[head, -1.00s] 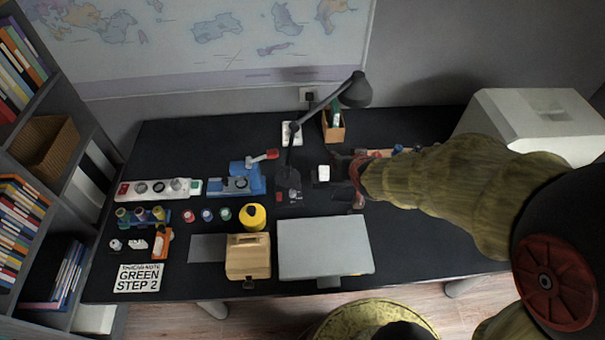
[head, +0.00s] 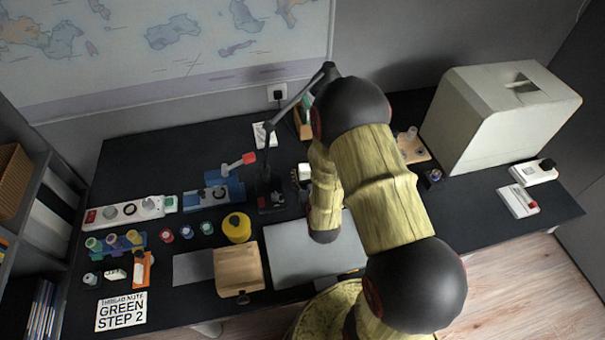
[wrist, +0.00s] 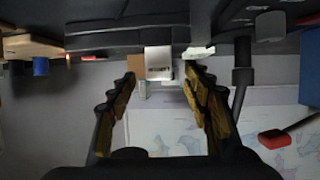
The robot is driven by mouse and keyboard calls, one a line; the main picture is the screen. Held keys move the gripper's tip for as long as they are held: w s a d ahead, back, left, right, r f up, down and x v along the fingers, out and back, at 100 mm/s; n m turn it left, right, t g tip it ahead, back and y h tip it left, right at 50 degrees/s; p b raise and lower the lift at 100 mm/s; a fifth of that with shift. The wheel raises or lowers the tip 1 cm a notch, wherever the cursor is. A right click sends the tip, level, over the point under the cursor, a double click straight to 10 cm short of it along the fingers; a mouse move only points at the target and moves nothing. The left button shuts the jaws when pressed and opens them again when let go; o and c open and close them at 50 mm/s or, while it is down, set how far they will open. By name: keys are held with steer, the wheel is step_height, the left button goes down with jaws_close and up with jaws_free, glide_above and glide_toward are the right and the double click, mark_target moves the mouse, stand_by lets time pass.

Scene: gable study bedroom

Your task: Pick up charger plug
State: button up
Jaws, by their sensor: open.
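A small white block with dark print, which looks like the charger plug (wrist: 158,62), shows in the wrist view just beyond and between my fingertips. My gripper (wrist: 160,82) is open, one finger on each side of the plug's line, with nothing between the pads. Whether the fingertips reach alongside the plug cannot be told. In the head view my arm hides most of the gripper.
A grey flat case (head: 290,255), wooden box (head: 238,270) and yellow round container (head: 237,228) lie nearer. A large white machine (head: 470,120) stands right.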

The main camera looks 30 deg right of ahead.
mark_target(305, 171)
steer(key=b+x, duration=0.1)
steer(key=x, duration=0.4)
steer(key=shift+r, duration=0.2)
steer(key=shift+c, duration=0.3)
steer(key=shift+r, duration=0.1)
jaws_close()
